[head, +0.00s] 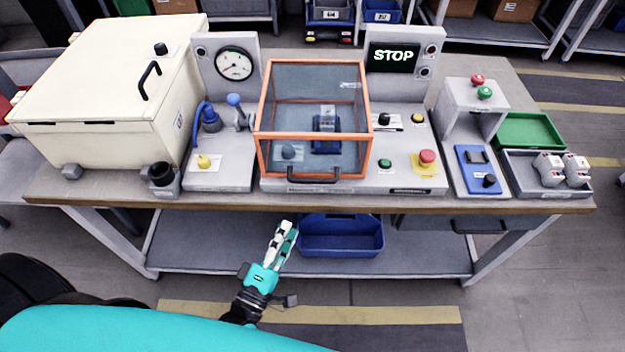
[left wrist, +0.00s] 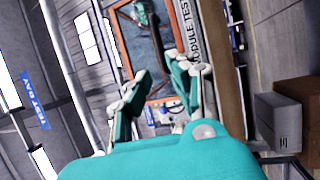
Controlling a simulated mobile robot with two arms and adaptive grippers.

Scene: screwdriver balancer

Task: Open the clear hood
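The clear hood (head: 313,85) has an orange frame and sits closed over a blue fixture (head: 326,132) in the middle of the bench. Its dark handle (head: 314,177) is on the lower front edge. In the left wrist view the orange-framed hood (left wrist: 121,22) shows beyond the fingers. My left gripper (head: 283,226) is in front of the bench, below and left of the handle, and apart from it. In the left wrist view its two fingers (left wrist: 157,70) stand apart with nothing between them. My right gripper is in neither view.
A cream lidded box (head: 105,85) stands at the left of the bench (head: 130,192). A gauge (head: 233,64) and a STOP display (head: 393,57) rise behind the hood. A red button (head: 427,157) is right of it. A blue bin (head: 341,240) sits on the lower shelf.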

